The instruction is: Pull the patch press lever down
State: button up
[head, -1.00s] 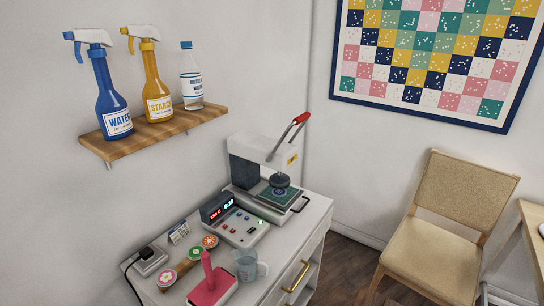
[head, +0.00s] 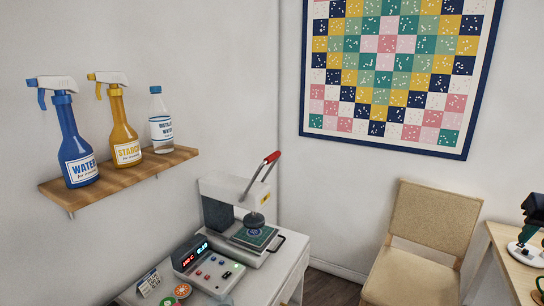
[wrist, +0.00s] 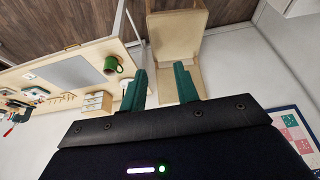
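The patch press (head: 222,200) stands on a white cabinet in the head view. Its lever (head: 262,172) has a red grip and points up and to the right, in a raised position. The round press head (head: 254,220) hangs above a green patch (head: 254,236) on the lower plate. I cannot tell whether there is a gap between them. My gripper (wrist: 160,88) shows only in the wrist view, with its two green fingers apart and nothing between them. The press is not in the wrist view, and my arm is not in the head view.
A control box (head: 206,266) with a lit display sits in front of the press. A wooden shelf (head: 120,184) with bottles hangs at the left. A chair (head: 424,225) and a wooden table (head: 512,262) stand at the right. The wrist view shows a desk with a green mug (wrist: 113,65).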

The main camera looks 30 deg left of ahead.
jog(key=shift+o, duration=0.9)
jog(key=w+a+r, duration=0.4)
jog(key=w+r, duration=0.1)
jog(key=shift+w+a+y, duration=0.2)
jog(key=shift+w+y, duration=0.1)
jog(key=w+a+r+g, duration=0.1)
jog(key=w+a+r, duration=0.25)
jog(key=a, duration=0.35)
jog(key=w+a+r+y, duration=0.1)
jog(key=w+a+r, duration=0.2)
jog(key=w+a, duration=0.35)
jog(key=w+a+r+g, duration=0.1)
jog(key=w+a+r, duration=0.2)
jog(key=a, duration=0.6)
jog(key=g, duration=0.3)
send_near(272, 155)
jog(key=shift+y, duration=0.3)
jog(key=f, duration=0.3)
jog(key=a+f, duration=0.1)
jog(key=f, duration=0.5)
jog(key=shift+a, duration=0.15)
grip_shut()
